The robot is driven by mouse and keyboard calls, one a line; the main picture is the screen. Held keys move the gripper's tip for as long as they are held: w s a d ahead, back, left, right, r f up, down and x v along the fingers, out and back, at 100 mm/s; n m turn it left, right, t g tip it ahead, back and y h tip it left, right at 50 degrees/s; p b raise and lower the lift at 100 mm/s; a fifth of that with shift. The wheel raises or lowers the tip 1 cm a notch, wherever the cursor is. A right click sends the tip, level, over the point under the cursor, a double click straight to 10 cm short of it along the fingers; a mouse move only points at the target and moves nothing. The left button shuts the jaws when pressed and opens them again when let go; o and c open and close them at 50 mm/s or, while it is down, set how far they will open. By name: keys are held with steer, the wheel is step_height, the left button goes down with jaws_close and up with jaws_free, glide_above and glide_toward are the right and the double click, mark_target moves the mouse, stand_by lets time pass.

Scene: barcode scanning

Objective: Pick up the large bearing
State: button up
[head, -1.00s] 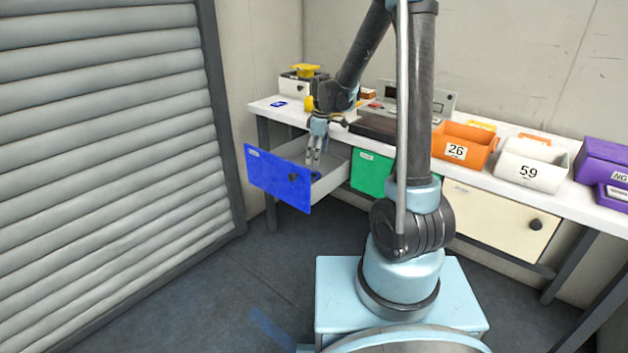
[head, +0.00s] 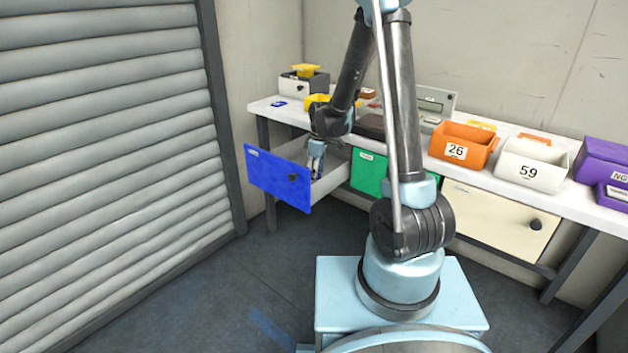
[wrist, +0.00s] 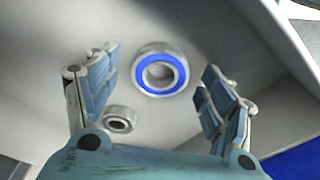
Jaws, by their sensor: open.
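The large bearing (wrist: 141,74), a metal ring with a blue seal, lies on the floor of the open drawer in the wrist view. A smaller bearing (wrist: 119,119) lies near it, toward my left finger. My gripper (wrist: 158,88) is open and empty, with its two fingers on either side of the large bearing in the picture. In the head view my gripper (head: 316,172) points down inside the drawer with the blue front (head: 272,180). The bearings are hidden there. I cannot tell the exact height of the fingertips above the floor.
The drawer's light side walls (head: 334,182) stand close around my gripper. The white workbench (head: 512,188) above carries an orange bin (head: 458,155), a white bin (head: 530,175) and purple bins (head: 603,160). A closed green drawer (head: 368,176) is to the right.

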steer(key=c, duration=1.3)
steer(key=shift+c, duration=0.2)
